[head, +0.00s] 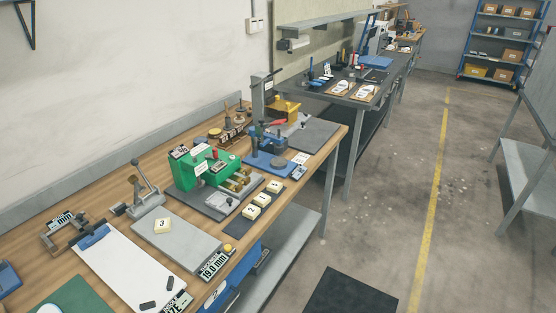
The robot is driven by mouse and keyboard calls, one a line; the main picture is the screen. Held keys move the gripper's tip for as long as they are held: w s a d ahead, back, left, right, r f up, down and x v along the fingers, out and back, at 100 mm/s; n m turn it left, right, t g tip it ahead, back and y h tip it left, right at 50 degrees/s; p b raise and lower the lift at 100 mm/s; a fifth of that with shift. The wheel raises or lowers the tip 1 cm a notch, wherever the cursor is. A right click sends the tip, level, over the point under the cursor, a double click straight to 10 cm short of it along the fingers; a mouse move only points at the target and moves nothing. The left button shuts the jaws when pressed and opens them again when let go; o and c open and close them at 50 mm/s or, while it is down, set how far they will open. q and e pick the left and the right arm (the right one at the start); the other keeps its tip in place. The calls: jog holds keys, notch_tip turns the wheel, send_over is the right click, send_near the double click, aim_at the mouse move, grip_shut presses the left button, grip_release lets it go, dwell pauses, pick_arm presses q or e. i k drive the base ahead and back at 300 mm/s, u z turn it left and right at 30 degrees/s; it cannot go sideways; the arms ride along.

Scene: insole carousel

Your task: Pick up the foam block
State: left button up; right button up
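Several small cream blocks with dark markings lie on the wooden workbench (110,197); any of them could be the foam block, and I cannot tell which. One block (162,226) lies on a grey plate (185,244). Three more lie in a row along the front of the bench: a near one (251,211), a middle one (262,200) and a far one (274,187). Neither of my grippers shows in the head view.
A green machine (196,169) stands behind the row of blocks. A blue press (268,146) is farther along. A white clipboard (128,265) lies nearer. A grey table (350,92) continues beyond the bench. The floor (375,215) on the right is largely clear.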

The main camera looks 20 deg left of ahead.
aim_at(162, 225)
jog(key=u, duration=1.55)
jog(key=k, duration=0.2)
jog(key=u, duration=0.05)
